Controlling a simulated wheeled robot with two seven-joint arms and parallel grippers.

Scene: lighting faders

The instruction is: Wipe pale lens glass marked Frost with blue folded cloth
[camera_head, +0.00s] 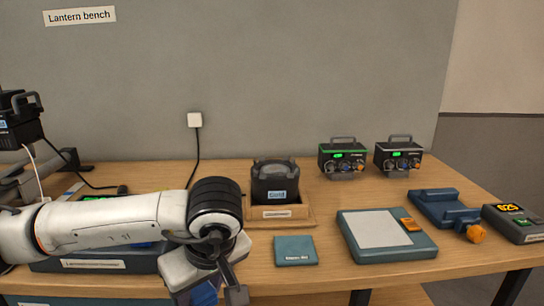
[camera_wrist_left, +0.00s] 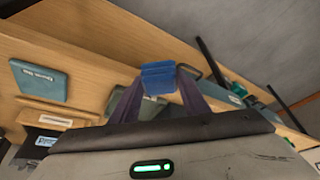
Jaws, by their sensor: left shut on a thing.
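My left gripper (camera_head: 208,292) is low at the bench's front edge in the head view, partly hidden by its own wrist. It is shut on the blue folded cloth (camera_head: 204,294). In the left wrist view the cloth (camera_wrist_left: 158,78) sits between the two fingertips, clear of the teal pad. I cannot make out a pale lens glass marked Frost in either view. A dark tray (camera_head: 95,263) at the left of the bench is largely covered by my left arm, so its contents are mostly hidden. My right gripper is not in view.
A dark lantern (camera_head: 272,183) stands in a wooden holder (camera_head: 290,212). A teal pad (camera_head: 295,250) lies in front of it. A teal board with a pale sheet (camera_head: 346,244), a blue stand (camera_head: 440,206) and two control boxes (camera_head: 342,158) (camera_head: 398,157) are to the right.

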